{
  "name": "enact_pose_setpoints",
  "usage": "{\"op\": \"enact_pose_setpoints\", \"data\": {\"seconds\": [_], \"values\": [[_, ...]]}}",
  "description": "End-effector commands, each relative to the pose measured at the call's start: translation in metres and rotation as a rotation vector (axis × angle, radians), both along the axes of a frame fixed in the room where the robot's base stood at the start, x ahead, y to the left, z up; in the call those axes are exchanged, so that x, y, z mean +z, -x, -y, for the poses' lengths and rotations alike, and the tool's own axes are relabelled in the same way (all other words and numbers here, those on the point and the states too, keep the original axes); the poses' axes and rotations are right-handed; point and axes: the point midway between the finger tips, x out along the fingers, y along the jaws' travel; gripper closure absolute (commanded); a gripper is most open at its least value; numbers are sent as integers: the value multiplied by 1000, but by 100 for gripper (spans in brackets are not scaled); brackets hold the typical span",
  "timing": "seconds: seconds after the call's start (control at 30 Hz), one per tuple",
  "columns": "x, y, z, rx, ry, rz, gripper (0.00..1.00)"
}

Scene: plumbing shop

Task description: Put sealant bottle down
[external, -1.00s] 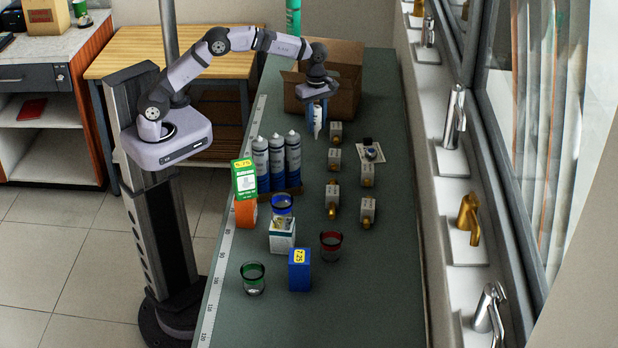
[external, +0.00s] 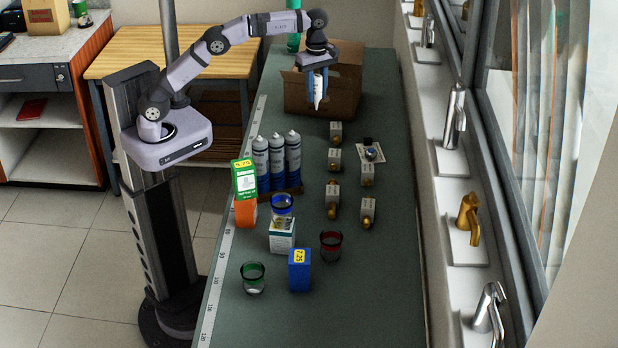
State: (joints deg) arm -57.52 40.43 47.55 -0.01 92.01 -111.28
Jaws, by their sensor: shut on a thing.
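My gripper (external: 318,98) is shut on a white sealant bottle (external: 318,90), which hangs upright between the blue fingers. The bottle is in front of the open cardboard box (external: 345,92) in the picture and looks raised above the green bench top (external: 355,290). Its lower end shows below the fingers; the rest is partly hidden by them. I cannot tell whether the bottle is over the box or nearer than it.
Several blue-and-white cans (external: 277,160) stand left of centre. Several small valves (external: 332,195) lie in the middle. A green-and-orange box (external: 244,190), a blue box (external: 299,270) and a red cup (external: 330,246) stand nearer. Taps (external: 455,118) line the windowsill.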

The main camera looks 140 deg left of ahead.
Motion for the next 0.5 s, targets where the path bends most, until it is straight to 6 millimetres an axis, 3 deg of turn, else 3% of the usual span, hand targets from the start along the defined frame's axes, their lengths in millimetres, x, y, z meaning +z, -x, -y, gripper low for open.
{"op": "enact_pose_setpoints", "data": {"seconds": [0.07,0.27,0.5], "values": [[8,-4,2,-11,-1,1,100],[6,-42,28,-130,1,0,100],[7,-106,83,-345,0,0,100]]}}
